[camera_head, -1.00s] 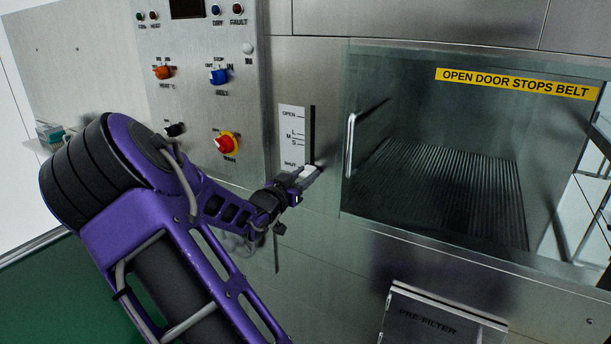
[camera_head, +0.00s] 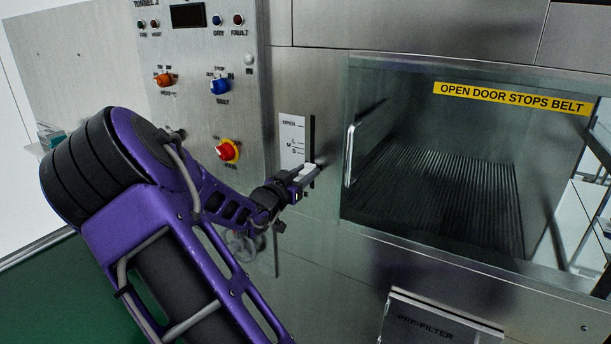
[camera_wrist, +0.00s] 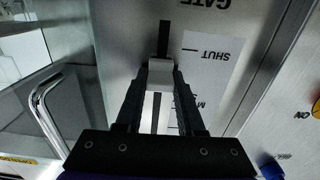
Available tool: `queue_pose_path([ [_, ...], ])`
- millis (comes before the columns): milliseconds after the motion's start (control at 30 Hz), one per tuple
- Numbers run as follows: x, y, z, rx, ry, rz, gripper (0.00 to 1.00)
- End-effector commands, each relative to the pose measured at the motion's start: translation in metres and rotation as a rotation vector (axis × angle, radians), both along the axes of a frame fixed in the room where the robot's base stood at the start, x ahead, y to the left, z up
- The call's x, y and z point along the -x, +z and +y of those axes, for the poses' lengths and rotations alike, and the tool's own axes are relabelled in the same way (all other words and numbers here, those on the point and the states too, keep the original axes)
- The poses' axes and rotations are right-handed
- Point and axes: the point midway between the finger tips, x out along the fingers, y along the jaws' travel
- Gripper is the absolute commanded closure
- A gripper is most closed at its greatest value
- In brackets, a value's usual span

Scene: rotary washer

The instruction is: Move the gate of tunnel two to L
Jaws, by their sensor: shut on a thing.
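The gate slider has a white scale plate (camera_head: 292,133) marked OPEN, L, M, S and SHUT, beside a dark upright slot (camera_head: 312,138). Its pale knob (camera_wrist: 160,72) is in the slot, between my fingertips. My gripper (camera_head: 306,174) is shut on this knob and hides the SHUT mark in the head view. In the wrist view, which is upside down, bare slot (camera_wrist: 164,35) shows beyond the knob on the SHUT side. The knob sits a little off the SHUT end, below the S mark. The panel above reads TUNNEL 2.
The control panel (camera_head: 232,110) with knobs and a red-yellow switch (camera_head: 228,150) is left of the slider. A glass door with a metal handle (camera_head: 350,155) is close on the right. A PRE-FILTER cover (camera_head: 425,322) juts out below.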

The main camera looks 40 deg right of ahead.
Motion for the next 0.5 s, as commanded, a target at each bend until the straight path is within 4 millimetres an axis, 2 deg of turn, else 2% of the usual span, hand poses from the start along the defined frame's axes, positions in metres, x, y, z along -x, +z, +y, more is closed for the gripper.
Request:
queue_pose_path([
  [33, 0.0, 0.023, -0.001, 0.009, -0.001, -0.008, 1.0],
  [200, -0.001, 0.055, -0.001, 0.01, -0.002, -0.009, 1.0],
  [333, -0.001, 0.066, -0.001, 0.011, -0.001, -0.008, 1.0],
  [500, 0.0, 0.065, -0.001, 0.01, -0.002, -0.006, 1.0],
])
